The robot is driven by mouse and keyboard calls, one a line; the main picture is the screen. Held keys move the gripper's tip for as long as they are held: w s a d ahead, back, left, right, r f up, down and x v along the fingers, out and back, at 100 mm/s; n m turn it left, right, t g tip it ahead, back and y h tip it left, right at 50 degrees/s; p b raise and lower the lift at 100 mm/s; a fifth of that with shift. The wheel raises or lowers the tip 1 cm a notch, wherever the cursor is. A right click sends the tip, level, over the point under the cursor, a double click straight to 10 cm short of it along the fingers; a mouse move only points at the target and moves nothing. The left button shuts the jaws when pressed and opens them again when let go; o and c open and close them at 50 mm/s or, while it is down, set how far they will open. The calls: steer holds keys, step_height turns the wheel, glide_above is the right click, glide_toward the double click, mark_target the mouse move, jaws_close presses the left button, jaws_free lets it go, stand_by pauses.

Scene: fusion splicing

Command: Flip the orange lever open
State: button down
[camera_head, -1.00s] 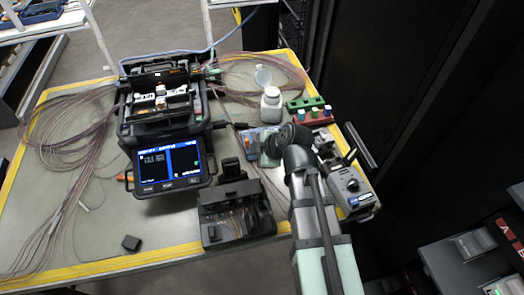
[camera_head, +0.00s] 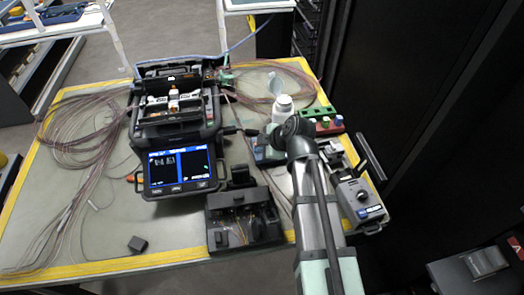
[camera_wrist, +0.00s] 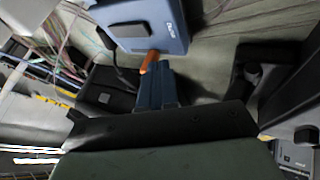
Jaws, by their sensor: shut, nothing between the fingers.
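In the wrist view, an orange piece (camera_wrist: 150,61), which looks like the orange lever, sticks out just beyond my fingertips, below the near edge of a blue-grey device (camera_wrist: 150,22). My gripper (camera_wrist: 158,70) is shut, its blue fingers together with nothing held. The fingertips are right beside the orange piece; I cannot tell whether they touch it. In the head view, my arm covers much of the area right of the splicer (camera_head: 180,128), and my fingertips cannot be made out. A small orange bit (camera_head: 135,177) shows at the splicer's left; I cannot tell whether it is the same piece.
A black tray (camera_head: 243,215) stands in front of the splicer. A white bottle (camera_head: 282,109), a rack of coloured pieces (camera_head: 325,122) and a grey device (camera_head: 358,198) stand around my arm. Fibre coils (camera_head: 85,125) lie at the left. The front left of the table is mostly clear.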

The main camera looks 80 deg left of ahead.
steer(key=a, duration=0.3)
steer(key=shift+a, duration=0.4)
steer(key=shift+d, duration=0.1)
steer(key=d, duration=0.4)
steer(key=shift+d, duration=0.25)
steer(key=v, duration=0.9)
steer(key=shift+w+r, duration=0.15)
steer(key=shift+r, duration=0.25)
